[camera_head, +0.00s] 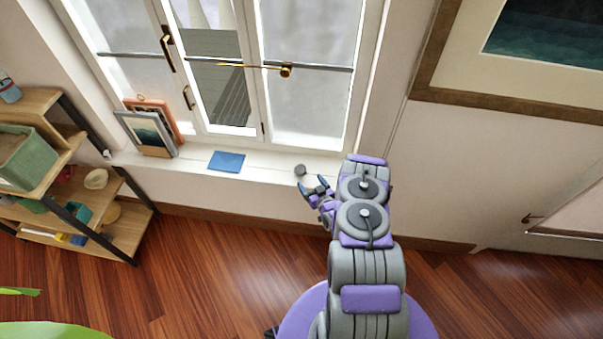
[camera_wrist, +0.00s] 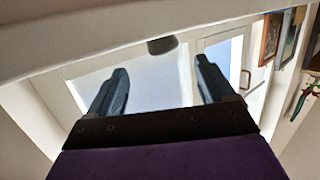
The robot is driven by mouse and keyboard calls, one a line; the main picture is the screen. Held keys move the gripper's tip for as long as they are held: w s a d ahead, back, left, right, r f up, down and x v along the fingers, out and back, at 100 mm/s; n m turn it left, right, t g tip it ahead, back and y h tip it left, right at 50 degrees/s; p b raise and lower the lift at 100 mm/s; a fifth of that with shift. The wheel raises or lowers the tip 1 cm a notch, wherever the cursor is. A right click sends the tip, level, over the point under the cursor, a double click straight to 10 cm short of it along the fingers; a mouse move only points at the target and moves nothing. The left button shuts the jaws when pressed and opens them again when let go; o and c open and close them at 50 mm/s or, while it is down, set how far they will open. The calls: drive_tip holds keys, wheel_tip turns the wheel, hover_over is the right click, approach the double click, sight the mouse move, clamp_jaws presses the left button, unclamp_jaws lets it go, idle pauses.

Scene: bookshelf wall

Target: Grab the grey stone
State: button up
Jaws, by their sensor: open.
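The grey stone (camera_head: 300,169) is a small dark lump on the white window sill (camera_head: 262,169), right of a blue envelope. In the wrist view the stone (camera_wrist: 162,45) shows as a dark shape against the sill edge, beyond the fingertips and roughly centred between them. My gripper (camera_head: 312,186) is open and empty, just in front of the sill and close to the stone. In the wrist view both fingers of my gripper (camera_wrist: 161,70) are spread apart, with a clear gap between them and no visible contact with the stone.
The blue envelope (camera_head: 227,162) lies on the sill. Picture frames (camera_head: 150,132) lean at the sill's left end. The window (camera_head: 225,65) rises behind the sill. A wooden shelf (camera_head: 128,230) with several items stands at left. The wooden floor (camera_head: 215,270) between is clear.

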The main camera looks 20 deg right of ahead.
sight(303, 174)
drive_tip(key=shift+w+f, duration=0.2)
drive_tip(key=shift+w, duration=0.5)
drive_tip(key=shift+w+a+b, duration=0.3)
drive_tip(key=shift+w+a, duration=0.15)
drive_tip(key=shift+w, duration=0.1)
drive_tip(key=shift+w+f, duration=0.15)
drive_tip(key=shift+w, duration=0.2)
drive_tip(key=w, duration=0.1)
drive_tip(key=w+b, duration=0.1)
drive_tip(key=w+f+b, duration=0.1)
drive_tip(key=shift+w+d, duration=0.2)
drive_tip(key=shift+d, duration=0.05)
drive_tip(key=shift+w+d, duration=0.1)
drive_tip(key=shift+w, duration=0.25)
drive_tip(key=c, duration=1.2)
drive_tip(key=shift+r, duration=0.1)
